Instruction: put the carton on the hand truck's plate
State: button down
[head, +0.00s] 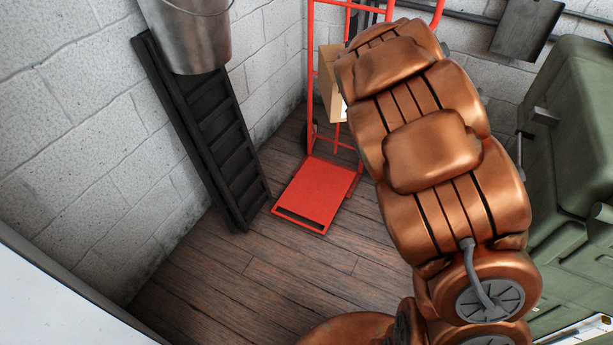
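The red hand truck (310,85) stands upright near the corner of the white block walls. Its red plate (318,192) lies flat just above the wooden floor, and nothing is on it. A tan carton (330,82) shows in part in front of the hand truck's frame, well above the plate. My copper arm hides the carton's right side. I cannot tell what holds the carton up. My gripper is not visible; my arm covers that area.
A black slatted rack or ladder (215,140) leans on the left wall, with a metal bucket (195,35) above it. A large green machine or case (575,130) fills the right. The wooden floor (245,285) in front of the plate is clear.

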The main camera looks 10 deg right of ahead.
aim_at(324, 176)
jog(key=u, duration=0.2)
jog(key=i, duration=1.6)
jog(key=u, duration=0.2)
